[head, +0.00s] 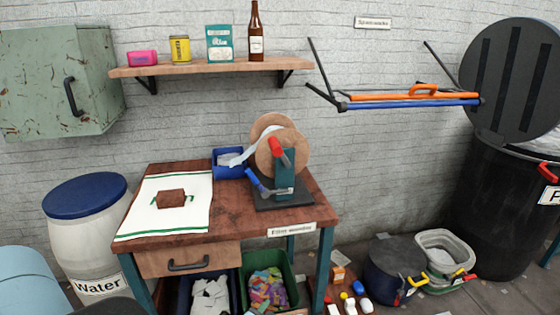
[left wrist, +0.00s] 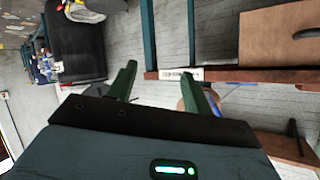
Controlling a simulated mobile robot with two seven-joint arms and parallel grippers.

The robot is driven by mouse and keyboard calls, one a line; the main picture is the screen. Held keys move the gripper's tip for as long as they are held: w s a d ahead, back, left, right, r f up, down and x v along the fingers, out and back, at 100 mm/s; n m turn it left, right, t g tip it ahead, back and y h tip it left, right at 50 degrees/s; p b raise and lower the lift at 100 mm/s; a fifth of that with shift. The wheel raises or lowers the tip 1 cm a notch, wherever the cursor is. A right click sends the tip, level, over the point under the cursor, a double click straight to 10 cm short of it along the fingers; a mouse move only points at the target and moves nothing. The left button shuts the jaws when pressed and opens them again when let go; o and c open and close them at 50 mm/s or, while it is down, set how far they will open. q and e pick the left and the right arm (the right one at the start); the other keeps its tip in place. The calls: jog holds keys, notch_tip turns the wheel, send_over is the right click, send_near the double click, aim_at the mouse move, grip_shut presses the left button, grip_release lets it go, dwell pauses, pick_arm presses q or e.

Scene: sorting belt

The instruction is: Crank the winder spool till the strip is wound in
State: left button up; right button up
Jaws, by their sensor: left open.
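The winder stands on the right of the wooden table (head: 228,225) in the head view. Its spool (head: 289,150) has two round tan flanges on a teal stand (head: 284,180) with a dark base. A red part (head: 276,146) sits at the hub. A crank handle with a blue grip (head: 252,177) points down and left. The white strip (head: 243,157) runs from the spool left towards a blue bin (head: 229,171). My left gripper (left wrist: 159,70) is open and empty in the left wrist view, with the table edge beyond its fingers. My right gripper is in neither view.
A white cloth (head: 150,220) with a brown block (head: 171,198) lies on the table's left. A shelf (head: 210,66) hangs above. A white water barrel (head: 95,235) stands left. Bins, a dark pot (head: 390,270) and loose items crowd the floor.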

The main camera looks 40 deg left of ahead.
pick_arm(q)
jog(key=w+a+r+n+y, duration=0.1)
jog(key=w+a+r+y, duration=0.15)
jog(key=w+r, duration=0.45)
jog(key=n+y+b, duration=0.3)
jog(key=n+y, duration=0.4)
jog(key=n, duration=0.1)
send_near(279, 154)
jog(key=x, duration=0.6)
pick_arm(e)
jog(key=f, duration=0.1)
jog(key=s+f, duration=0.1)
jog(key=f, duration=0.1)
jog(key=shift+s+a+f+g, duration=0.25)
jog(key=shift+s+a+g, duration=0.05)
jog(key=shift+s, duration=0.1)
pick_arm(q)
jog(key=shift+w, duration=0.1)
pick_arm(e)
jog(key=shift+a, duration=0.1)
